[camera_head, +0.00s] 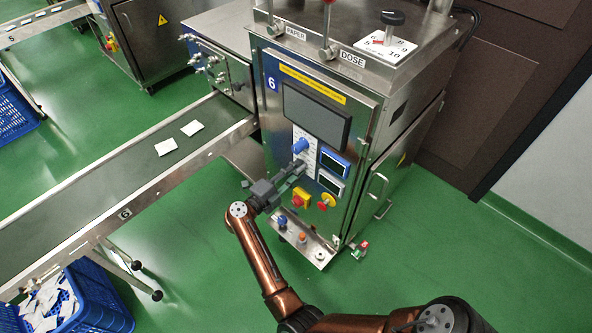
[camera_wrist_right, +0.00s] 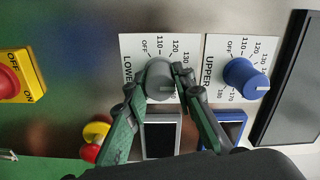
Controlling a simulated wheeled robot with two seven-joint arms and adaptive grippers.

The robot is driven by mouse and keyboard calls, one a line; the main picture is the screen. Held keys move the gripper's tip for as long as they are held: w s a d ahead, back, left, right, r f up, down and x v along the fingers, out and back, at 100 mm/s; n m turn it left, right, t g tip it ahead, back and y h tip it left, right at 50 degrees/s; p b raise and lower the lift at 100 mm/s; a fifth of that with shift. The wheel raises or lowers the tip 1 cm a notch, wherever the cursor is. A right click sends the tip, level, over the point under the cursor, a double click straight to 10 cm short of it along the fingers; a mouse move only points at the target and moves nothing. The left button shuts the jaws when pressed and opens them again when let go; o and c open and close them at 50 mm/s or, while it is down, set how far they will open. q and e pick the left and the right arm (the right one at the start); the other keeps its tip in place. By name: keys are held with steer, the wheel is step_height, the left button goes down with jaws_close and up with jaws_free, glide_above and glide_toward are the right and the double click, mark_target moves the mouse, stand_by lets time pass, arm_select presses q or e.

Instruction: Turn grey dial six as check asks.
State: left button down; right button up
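The grey dial (camera_wrist_right: 159,82) sits on a white scale plate marked LOWER, with OFF and numbers around it. In the head view it is mostly hidden by my right gripper (camera_head: 299,165), at the front of the steel machine (camera_head: 375,110) numbered 6. In the wrist view my right gripper (camera_wrist_right: 160,84) has one finger on each side of the grey dial, close against it, and looks shut on it. The dial's exact setting is hard to read. A blue dial (camera_wrist_right: 245,79), marked UPPER, is to its right. My left gripper is out of view.
A blue-framed display (camera_head: 334,161) and a grey-framed one (camera_head: 330,183) sit beside the dials. A yellow switch with a red knob (camera_head: 301,199) and a red button (camera_head: 326,202) are below. A conveyor (camera_head: 110,185) carrying white packets runs left.

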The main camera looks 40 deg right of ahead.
steer(key=o, duration=0.4)
steer(key=a, duration=0.7)
steer(key=shift+s+a, duration=0.3)
